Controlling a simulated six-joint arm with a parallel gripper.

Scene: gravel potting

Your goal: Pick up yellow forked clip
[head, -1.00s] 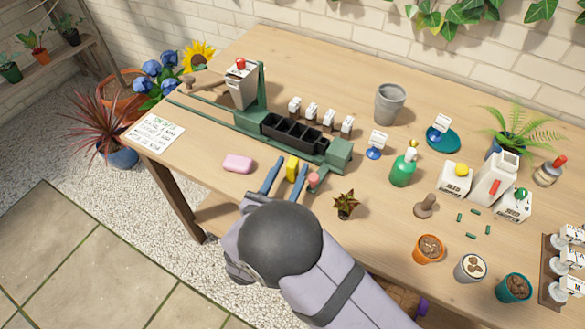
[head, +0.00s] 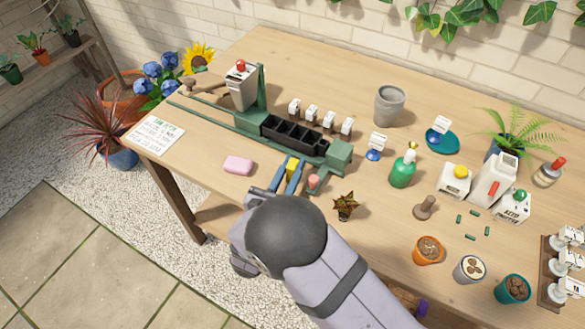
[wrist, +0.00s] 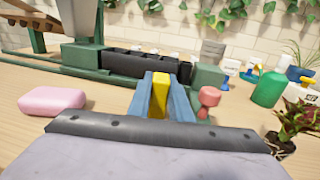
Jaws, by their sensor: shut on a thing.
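The yellow forked clip (head: 292,165) stands in front of the dark planter tray's rail, between my gripper's two blue fingers. My gripper (head: 287,174) is shut on it, with a finger against each side. In the wrist view the yellow clip (wrist: 160,93) shows as a narrow yellow block between the blue fingers (wrist: 160,97). Its lower part and any fork are hidden by the fingers. I cannot tell whether it touches the table.
A pink soap-like block (head: 238,165) lies left of my gripper.

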